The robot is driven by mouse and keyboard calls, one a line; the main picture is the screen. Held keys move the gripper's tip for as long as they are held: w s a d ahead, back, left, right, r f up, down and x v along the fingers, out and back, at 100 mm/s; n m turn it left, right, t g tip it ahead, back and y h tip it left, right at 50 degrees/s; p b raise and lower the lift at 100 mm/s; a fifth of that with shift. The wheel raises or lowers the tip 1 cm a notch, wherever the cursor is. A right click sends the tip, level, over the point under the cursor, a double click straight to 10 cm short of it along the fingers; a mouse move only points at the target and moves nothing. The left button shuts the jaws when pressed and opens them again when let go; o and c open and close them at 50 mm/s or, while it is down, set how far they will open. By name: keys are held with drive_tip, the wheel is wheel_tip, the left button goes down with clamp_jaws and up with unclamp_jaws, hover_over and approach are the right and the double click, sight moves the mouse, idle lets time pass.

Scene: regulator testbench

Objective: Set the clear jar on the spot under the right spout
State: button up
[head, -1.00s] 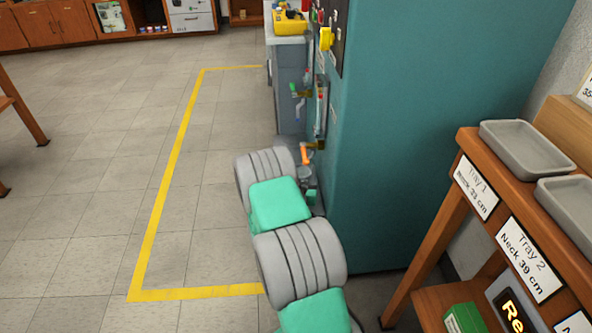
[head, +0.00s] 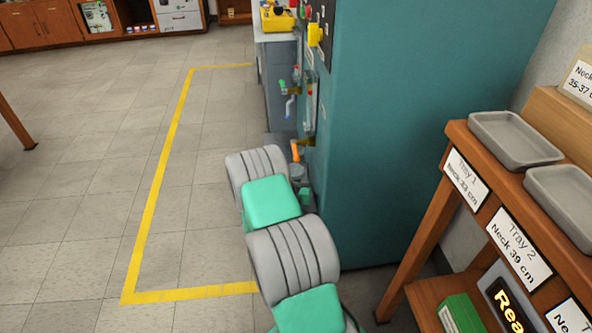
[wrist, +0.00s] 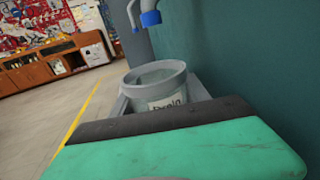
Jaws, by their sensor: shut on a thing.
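My gripper (wrist: 175,150) shows in the wrist view as a wide green body with a dark edge. In the head view the gripper area (head: 304,194) is small and mostly behind my arm, beside the teal cabinet.
The tall teal cabinet (head: 420,120) stands close on the right of my arm. A wooden rack with grey trays (head: 515,140) is at the right. Yellow tape (head: 160,200) marks the floor. Open floor lies to the left.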

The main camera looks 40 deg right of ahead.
drive_tip(key=shift+f, duration=0.1)
drive_tip(key=o, duration=1.5)
drive_tip(key=shift+s+d, duration=0.1)
drive_tip(key=shift+s+a+f, duration=0.1)
drive_tip(key=shift+s+a, duration=0.05)
drive_tip(key=shift+a, duration=0.05)
drive_tip(key=b+v, duration=0.2)
drive_tip(key=v, duration=0.5)
drive_tip(key=shift+a, duration=0.2)
